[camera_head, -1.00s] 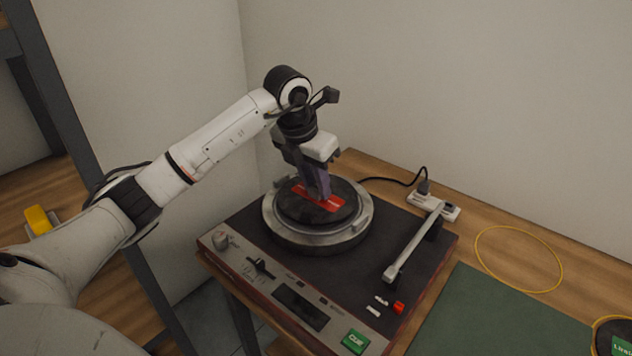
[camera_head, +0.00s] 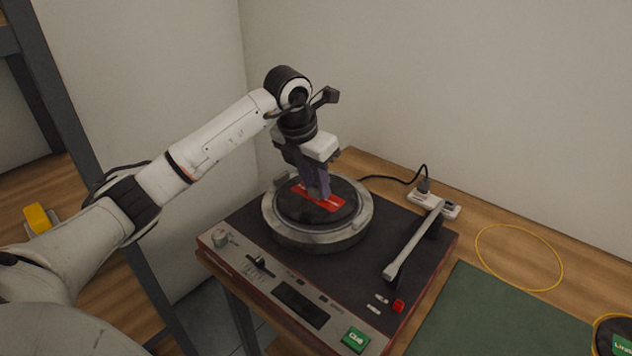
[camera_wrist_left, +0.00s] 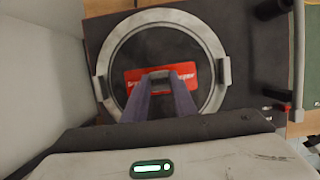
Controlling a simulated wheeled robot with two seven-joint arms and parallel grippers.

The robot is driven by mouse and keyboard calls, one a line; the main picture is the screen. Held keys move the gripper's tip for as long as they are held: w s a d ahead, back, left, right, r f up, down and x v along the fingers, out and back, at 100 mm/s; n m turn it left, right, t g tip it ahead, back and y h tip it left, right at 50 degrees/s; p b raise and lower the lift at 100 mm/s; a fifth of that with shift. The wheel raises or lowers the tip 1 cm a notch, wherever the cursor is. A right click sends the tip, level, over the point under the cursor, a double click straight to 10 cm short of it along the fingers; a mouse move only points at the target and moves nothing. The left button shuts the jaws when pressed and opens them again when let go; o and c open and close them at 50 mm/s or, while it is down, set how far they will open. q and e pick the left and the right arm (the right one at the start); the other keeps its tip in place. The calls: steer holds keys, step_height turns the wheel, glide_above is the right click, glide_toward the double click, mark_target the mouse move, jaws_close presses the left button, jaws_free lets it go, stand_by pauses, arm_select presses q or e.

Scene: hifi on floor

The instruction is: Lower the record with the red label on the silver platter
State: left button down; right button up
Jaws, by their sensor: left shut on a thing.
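The black record (camera_head: 288,206) with the red label (camera_head: 334,203) is inside the outline of the silver platter (camera_head: 270,222) on the turntable. In the left wrist view the red label (camera_wrist_left: 204,77) is centred in the dark disc, with the platter's pale ring (camera_wrist_left: 222,70) around it. My left gripper (camera_head: 317,195) points down over the label, shut on the record at its middle. Its two fingers also show in the left wrist view (camera_wrist_left: 161,80). The record looks roughly level; I cannot tell whether it touches the platter. My right gripper is out of view.
The tonearm (camera_head: 412,245) lies to the right of the platter, clear of it. A green mat (camera_head: 490,320) and a yellow ring (camera_head: 520,258) lie further right. A power strip (camera_head: 433,205) is behind the turntable. Walls stand close behind and left.

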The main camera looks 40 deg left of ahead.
arm_select(q)
steer(key=shift+f, duration=0.45)
stand_by(0.4)
steer(key=c, duration=1.4)
jaws_free()
steer(key=p+v, duration=0.1)
steer(key=v, duration=0.4)
steer(key=w+p+v, duration=0.1)
steer(key=p+v, duration=0.1)
steer(key=v, duration=0.3)
steer(key=p+v, duration=0.1)
steer(key=v, duration=0.5)
steer(key=shift+w+r, duration=0.3)
steer(key=shift+f, duration=0.1)
